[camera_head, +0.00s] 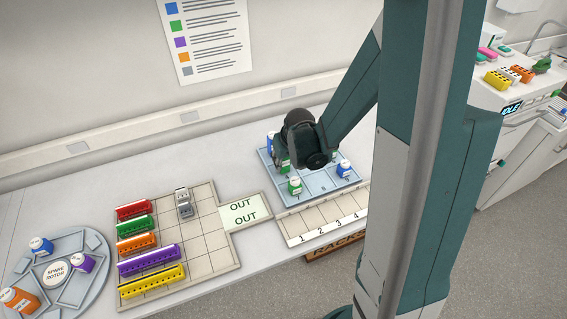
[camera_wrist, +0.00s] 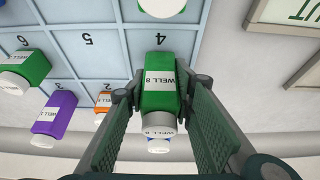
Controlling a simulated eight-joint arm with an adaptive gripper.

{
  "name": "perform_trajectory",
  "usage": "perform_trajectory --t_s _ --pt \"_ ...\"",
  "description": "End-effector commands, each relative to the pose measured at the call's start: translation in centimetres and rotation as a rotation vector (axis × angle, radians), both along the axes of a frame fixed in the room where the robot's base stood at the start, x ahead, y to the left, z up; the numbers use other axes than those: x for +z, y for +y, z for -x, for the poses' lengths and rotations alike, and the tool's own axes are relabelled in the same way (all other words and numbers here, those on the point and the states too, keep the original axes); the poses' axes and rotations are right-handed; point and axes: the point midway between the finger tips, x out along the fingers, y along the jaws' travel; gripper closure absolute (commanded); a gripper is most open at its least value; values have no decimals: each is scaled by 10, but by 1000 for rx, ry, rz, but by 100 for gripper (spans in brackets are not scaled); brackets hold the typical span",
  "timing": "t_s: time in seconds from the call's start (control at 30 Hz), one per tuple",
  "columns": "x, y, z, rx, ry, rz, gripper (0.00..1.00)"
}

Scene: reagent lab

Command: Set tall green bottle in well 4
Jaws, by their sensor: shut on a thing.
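My gripper (camera_wrist: 163,92) is shut on a tall green bottle (camera_wrist: 158,72) with a white cap and a label reading "WELL 8". The bottle is in the middle of the wrist view, by the printed 4 (camera_wrist: 161,40) of the pale blue rack (camera_wrist: 88,45). I cannot tell whether its base touches the rack. In the head view my gripper is over the back left part of the blue rack (camera_head: 322,183), and my arm hides much of that area.
Another green bottle (camera_head: 295,186) and a blue one (camera_head: 343,168) stand on the rack's front. The wrist view shows green (camera_wrist: 25,70), purple (camera_wrist: 55,113) and orange (camera_wrist: 104,101) containers left of the held bottle. A pale numbered strip (camera_head: 322,217) lies before the rack.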

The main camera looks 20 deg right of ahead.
Motion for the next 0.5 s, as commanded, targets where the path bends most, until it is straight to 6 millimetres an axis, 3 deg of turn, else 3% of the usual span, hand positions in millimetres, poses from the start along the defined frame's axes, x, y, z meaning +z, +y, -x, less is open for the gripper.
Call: perform_trajectory --t_s 0.5 --pt "-7 0 0 0 0 0 87"
